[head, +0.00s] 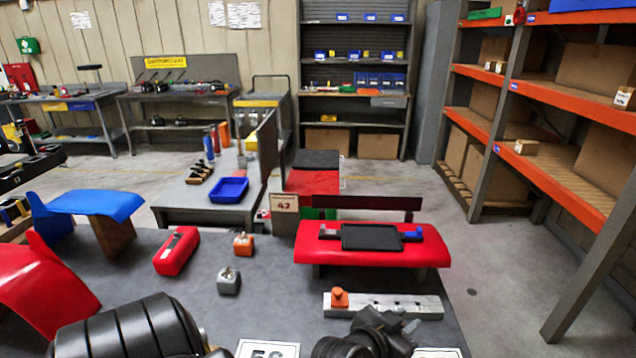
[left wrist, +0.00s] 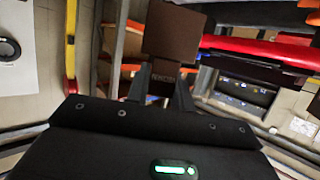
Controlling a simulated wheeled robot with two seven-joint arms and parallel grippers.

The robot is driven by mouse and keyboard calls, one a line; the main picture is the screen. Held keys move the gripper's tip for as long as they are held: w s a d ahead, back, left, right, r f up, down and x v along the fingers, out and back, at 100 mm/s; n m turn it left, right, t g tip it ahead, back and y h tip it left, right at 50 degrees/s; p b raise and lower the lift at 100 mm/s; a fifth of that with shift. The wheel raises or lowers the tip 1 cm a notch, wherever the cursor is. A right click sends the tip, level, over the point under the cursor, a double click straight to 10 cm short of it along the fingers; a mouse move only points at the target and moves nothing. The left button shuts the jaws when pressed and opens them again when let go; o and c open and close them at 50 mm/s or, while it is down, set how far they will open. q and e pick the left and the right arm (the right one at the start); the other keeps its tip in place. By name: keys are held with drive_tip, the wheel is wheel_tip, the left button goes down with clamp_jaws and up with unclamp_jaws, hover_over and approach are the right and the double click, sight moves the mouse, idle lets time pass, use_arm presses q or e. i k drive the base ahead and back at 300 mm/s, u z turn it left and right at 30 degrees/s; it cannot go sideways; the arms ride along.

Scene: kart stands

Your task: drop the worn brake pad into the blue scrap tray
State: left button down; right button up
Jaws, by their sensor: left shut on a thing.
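The blue scrap tray (head: 229,190) sits on a grey bench beyond the near table, left of centre in the head view. It looks empty. My left gripper (head: 405,330) is at the bottom of the head view, partly cut off, low over the near table's front. In the left wrist view, the left gripper (left wrist: 160,98) is shut on the worn brake pad (left wrist: 173,35), a dark brown plate standing out beyond the fingertips. Small lettering shows between the fingers. The pad is not clear in the head view. The gripper is well apart from the tray. My right gripper is not in view.
On the near table (head: 285,265) are a red box (head: 177,251), small orange and grey blocks, a pale rail (head: 400,306) and a red raised panel (head: 310,249). Orange shelving (head: 560,95) is at right.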

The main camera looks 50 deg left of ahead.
sight(236, 193)
drive_tip(key=z, duration=1.25)
drive_tip(key=i, duration=3.05)
drive_tip(key=u, duration=3.15)
drive_tip(key=i, duration=3.85)
